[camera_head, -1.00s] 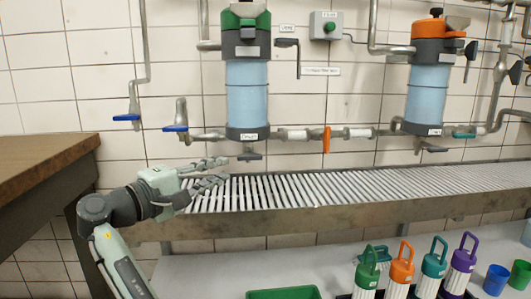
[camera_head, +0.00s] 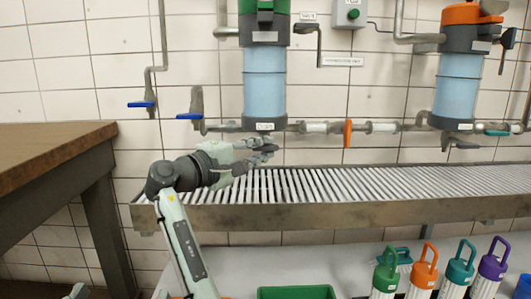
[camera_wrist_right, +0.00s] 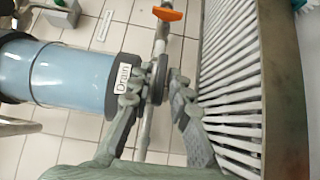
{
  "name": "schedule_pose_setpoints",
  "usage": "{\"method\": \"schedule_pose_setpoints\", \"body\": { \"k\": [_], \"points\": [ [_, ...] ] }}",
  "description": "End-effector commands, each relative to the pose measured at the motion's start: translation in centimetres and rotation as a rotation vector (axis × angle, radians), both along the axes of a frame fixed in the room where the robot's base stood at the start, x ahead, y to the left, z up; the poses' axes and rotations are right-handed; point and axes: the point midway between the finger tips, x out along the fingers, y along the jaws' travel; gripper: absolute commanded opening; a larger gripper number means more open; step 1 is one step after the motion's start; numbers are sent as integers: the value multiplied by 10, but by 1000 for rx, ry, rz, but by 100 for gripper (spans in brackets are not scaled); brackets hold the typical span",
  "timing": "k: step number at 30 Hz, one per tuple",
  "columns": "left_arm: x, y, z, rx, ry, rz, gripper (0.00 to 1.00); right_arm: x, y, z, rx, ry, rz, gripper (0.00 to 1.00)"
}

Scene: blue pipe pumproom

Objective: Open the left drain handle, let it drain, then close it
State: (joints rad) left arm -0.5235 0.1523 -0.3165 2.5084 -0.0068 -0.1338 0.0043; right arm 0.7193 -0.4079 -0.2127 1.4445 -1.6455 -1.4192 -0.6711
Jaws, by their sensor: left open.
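The left filter is a light-blue cylinder (camera_head: 264,85) with a green top, seen in the head view. The wrist view shows its blue body (camera_wrist_right: 55,75) and a "Drain" label (camera_wrist_right: 123,78). The dark grey drain handle (camera_wrist_right: 158,80) is under it. In the head view the gripper mostly hides this handle. My right gripper (camera_head: 266,148) is at the handle. In the right wrist view the right gripper (camera_wrist_right: 155,88) has its fingers apart, one on each side of the handle; firm contact does not show. Only a small part of my left gripper (camera_head: 76,292) shows at the bottom left.
A roller conveyor (camera_head: 350,212) runs just below the filters. An orange valve handle (camera_head: 348,133) is right of the drain. Blue valve handles (camera_head: 189,116) are to the left. A wooden table (camera_head: 50,145) stands at left. Several bottles and a green tray (camera_head: 296,293) are below.

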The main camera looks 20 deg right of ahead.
Motion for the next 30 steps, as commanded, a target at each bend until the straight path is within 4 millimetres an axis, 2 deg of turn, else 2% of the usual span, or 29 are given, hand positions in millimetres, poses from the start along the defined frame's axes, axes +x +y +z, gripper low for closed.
{"method": "schedule_pose_setpoints", "body": {
  "k": [6, 14, 15, 19, 30],
  "points": [
    [-6, -4, 15, -37, -67, -11, 93, 5, -9, 0, 0, -1, 1, 18],
    [-7, -4, 17, -41, -75, -13, 93, 6, -10, 0, 0, 0, 1, 18],
    [-7, -4, 17, -41, -75, -13, 93, 5, -10, 0, 0, 0, 1, 17],
    [-7, -4, 17, -40, -74, -12, 93, 5, -10, 0, 0, 0, 1, 1],
    [-6, -4, 16, -37, -65, -13, 93, 5, -10, 0, -14, 4, 0, 0]
  ]
}}
